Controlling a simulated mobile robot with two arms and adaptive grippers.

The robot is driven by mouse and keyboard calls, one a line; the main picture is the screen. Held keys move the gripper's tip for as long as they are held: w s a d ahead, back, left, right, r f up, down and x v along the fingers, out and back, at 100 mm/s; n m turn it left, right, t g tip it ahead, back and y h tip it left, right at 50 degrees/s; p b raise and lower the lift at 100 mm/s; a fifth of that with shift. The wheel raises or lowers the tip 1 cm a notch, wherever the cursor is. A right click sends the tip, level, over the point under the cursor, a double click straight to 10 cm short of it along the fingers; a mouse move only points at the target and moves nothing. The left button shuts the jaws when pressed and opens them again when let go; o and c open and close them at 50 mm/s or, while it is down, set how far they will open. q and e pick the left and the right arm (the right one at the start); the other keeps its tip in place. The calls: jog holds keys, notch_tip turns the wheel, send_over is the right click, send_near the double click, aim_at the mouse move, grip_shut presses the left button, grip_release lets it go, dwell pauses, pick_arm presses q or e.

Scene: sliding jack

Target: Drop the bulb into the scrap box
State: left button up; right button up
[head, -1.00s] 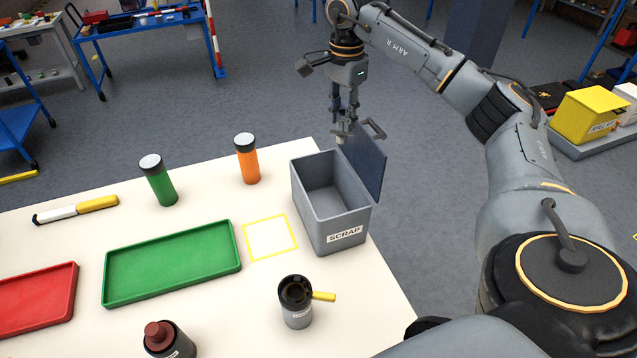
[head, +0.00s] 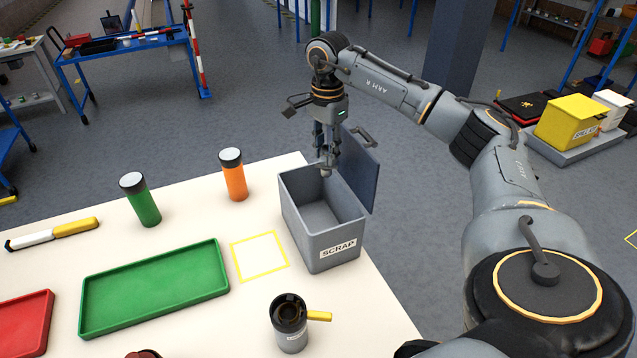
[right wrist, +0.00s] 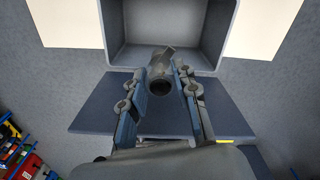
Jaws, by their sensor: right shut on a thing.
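The grey scrap box (head: 330,255) stands at the table's right end with its lid (head: 362,172) swung open at the back right. My right gripper (head: 326,160) is shut on the bulb (head: 326,171), a small grey piece hanging below the fingers at the box's far rim. In the right wrist view the bulb (right wrist: 160,78) sits between the fingertips (right wrist: 164,88). There it overlaps the box's rim on the lid side, with the open lid (right wrist: 95,117) beneath the fingers. The bulb's height above the rim is hard to tell. My left gripper is not in view.
On the table (head: 200,205) are an orange canister (head: 235,180), a green canister (head: 143,205), a green tray (head: 225,280) and a mug with a yellow handle (head: 290,330). A yellow-outlined square (head: 260,257) left of the box is empty.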

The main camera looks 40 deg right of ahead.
aim_at(326, 165)
notch_tip(326, 165, down, 5)
jog(key=b, duration=0.4)
jog(key=shift+f, duration=0.1)
jog(key=o, duration=1)
jog(key=shift+r, duration=0.35)
notch_tip(326, 165, up, 12)
jog(key=shift+f, duration=0.25)
